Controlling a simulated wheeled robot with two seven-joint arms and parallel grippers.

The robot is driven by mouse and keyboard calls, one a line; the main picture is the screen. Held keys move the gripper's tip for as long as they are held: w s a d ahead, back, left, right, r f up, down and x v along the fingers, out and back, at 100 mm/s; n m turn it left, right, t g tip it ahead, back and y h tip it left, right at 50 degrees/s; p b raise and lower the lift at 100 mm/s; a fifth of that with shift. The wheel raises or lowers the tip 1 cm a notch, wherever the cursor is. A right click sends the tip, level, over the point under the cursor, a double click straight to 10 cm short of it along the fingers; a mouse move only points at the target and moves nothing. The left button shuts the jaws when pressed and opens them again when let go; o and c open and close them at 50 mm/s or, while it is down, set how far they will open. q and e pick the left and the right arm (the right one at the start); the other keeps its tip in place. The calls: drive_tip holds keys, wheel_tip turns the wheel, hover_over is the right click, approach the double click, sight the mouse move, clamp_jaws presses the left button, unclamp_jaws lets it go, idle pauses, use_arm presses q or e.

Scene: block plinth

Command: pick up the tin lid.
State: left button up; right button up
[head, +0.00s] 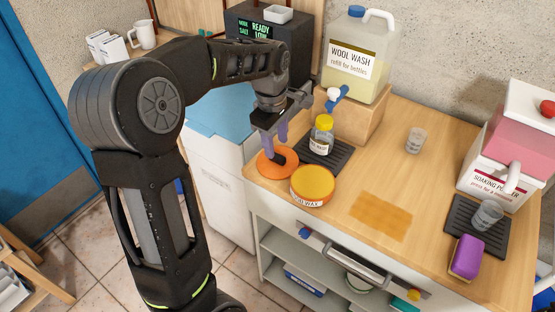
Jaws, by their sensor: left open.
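The tin lid (264,168) is an orange disc lying on the left end of the wooden counter, with a dark part near its middle. The round tin (311,195), labelled as wax and with a yellow-orange top, stands just to its right. My left gripper (275,147) is open, its purple-grey fingers pointing down right at the lid. The fingers partly cover the lid's far side, and I cannot tell whether they touch it. My right gripper is not in view.
A small yellow-capped bottle (321,136) on a dark mat stands close behind the lid. The wool wash jug (355,62) stands on a wooden block (365,118) at the back. A glass (415,140) and the soaking powder dispenser (490,165) are further right.

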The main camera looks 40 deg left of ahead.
sight(277, 155)
use_arm(q)
drive_tip(key=f, duration=0.4)
drive_tip(key=shift+w+f+p, duration=0.25)
drive_tip(key=shift+p, duration=0.05)
drive_tip(key=shift+c, duration=0.5)
clamp_jaws()
